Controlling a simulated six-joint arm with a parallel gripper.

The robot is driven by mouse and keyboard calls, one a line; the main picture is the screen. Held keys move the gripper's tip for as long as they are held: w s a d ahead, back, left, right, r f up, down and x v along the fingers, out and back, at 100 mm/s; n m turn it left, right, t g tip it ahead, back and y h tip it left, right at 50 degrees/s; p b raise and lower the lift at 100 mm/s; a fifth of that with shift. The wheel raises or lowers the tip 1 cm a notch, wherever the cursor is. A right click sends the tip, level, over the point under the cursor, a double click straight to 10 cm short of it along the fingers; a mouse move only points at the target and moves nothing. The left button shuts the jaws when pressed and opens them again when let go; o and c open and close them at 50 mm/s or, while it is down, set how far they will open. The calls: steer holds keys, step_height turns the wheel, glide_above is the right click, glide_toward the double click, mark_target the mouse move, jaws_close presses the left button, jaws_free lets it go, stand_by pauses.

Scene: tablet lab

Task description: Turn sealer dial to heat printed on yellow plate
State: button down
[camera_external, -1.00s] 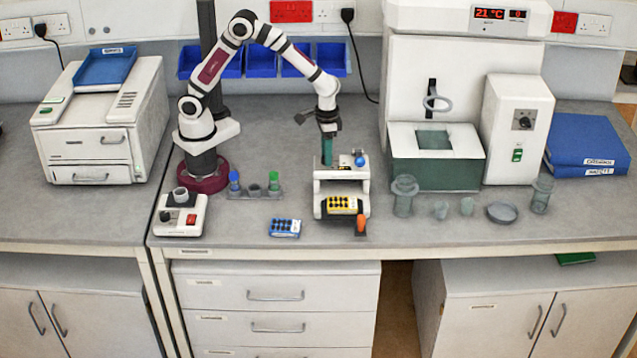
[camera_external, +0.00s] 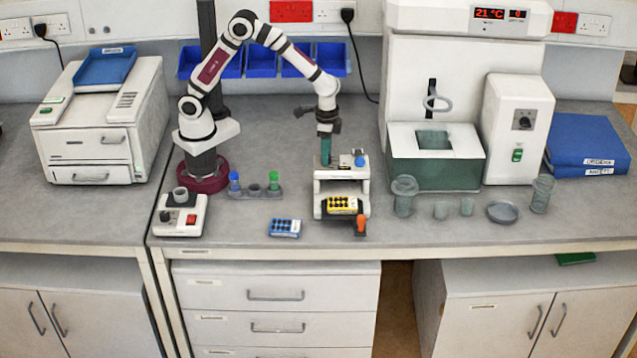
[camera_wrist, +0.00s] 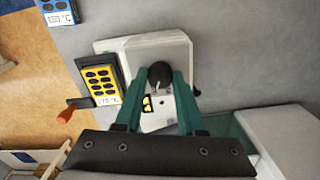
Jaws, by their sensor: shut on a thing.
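The sealer (camera_external: 326,187) is a white bench device, also seen from above in the wrist view (camera_wrist: 120,45). My gripper (camera_external: 326,162) points straight down at its top. In the wrist view the green fingers of my gripper (camera_wrist: 161,82) are shut on the black dial (camera_wrist: 160,70), one on each side. Fingers and dial touch the sealer's top area; the dial is hidden in the outside view. The yellow plate (camera_wrist: 101,82) with black wells sits at the sealer's front, also in the outside view (camera_external: 342,204). Its white label seems to read 175 °C, but is small.
A blue plate (camera_external: 285,228) lies on the bench left of the sealer. An orange-handled lever (camera_external: 361,225) sticks out at its front. A green-and-white bath (camera_external: 435,170) and several glass vessels stand to the right. A tube rack (camera_external: 256,193) stands left.

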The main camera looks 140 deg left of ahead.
steer(key=c, duration=0.5)
jaws_free()
steer(key=shift+r, duration=0.1)
step_height(320, 180, up, 16)
steer(key=shift+d, duration=0.1)
steer(key=s+d+m+y, duration=0.1)
steer(key=s+d+m, duration=0.7)
steer(key=d, duration=0.6)
steer(key=s+d+f+m, duration=0.2)
steer(key=s+f, duration=0.1)
steer(key=s, duration=0.2)
steer(key=s+d+f+m, duration=0.2)
steer(key=s+d+f, duration=0.1)
steer(key=s, duration=0.3)
steer(key=shift+y, duration=0.4)
